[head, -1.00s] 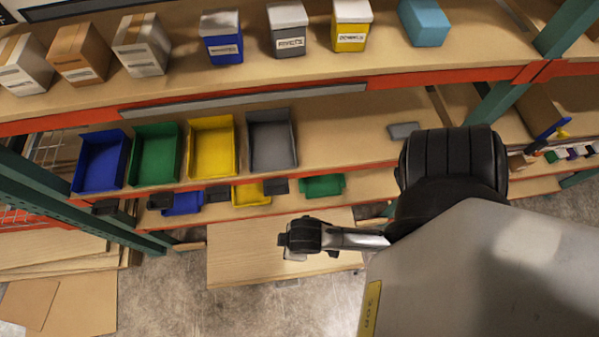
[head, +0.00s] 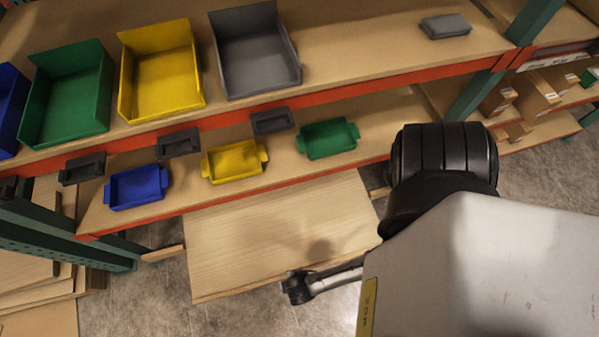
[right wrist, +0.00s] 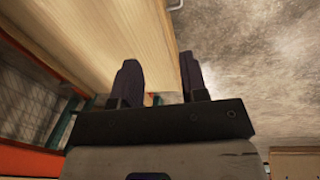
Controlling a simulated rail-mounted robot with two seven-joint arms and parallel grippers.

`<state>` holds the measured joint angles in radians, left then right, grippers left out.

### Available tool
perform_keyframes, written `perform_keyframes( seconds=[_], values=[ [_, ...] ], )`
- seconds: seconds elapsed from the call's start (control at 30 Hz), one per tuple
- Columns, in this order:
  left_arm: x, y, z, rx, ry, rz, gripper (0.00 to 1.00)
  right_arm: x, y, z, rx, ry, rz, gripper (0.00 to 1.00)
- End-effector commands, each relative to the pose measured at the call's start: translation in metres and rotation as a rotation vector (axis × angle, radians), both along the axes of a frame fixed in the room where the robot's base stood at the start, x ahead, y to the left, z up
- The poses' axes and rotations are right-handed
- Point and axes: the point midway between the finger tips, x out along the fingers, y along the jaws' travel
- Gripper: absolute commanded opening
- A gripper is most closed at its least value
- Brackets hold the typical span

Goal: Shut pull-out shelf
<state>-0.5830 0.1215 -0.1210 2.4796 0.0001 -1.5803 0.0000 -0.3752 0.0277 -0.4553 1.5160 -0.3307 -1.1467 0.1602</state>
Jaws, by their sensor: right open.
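The pull-out shelf (head: 255,228) is a light wooden board that sticks out from under the lowest shelf level of the rack in the head view. It also fills the upper middle of the right wrist view (right wrist: 110,35), with a bit of a metal handle (right wrist: 176,5) on its front face. My right gripper (head: 295,287) is at the shelf's front edge, near the middle. In the right wrist view my right gripper (right wrist: 160,82) is open, with the shelf's front edge appearing between its fingers; contact cannot be told. My left gripper is not in view.
Larger bins (head: 160,75) stand higher up. Wooden boards (head: 40,285) lie at the lower left. Bare concrete floor (head: 210,318) lies in front.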

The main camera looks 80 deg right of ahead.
Motion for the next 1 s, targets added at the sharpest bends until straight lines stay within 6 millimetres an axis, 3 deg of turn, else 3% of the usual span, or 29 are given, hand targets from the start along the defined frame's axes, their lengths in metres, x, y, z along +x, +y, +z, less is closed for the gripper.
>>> perform_keyframes(
  seconds=[0.03,0.2,0.33,0.67,1.0],
  values=[
    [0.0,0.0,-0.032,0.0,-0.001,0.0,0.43,-0.003,0.003,-0.04,-0.008,0.006,0.016,0.4],
    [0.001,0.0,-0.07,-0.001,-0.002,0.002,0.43,-0.014,0.011,-0.095,-0.025,0.018,0.058,0.4],
    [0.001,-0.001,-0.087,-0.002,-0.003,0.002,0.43,-0.018,0.013,-0.121,-0.035,0.022,0.079,0.4],
    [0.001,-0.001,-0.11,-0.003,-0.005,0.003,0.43,-0.022,0.014,-0.156,-0.042,0.027,0.099,0.4],
    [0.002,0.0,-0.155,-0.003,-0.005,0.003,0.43,-0.016,0.003,-0.219,-0.043,0.026,0.099,0.4]
  ],
)
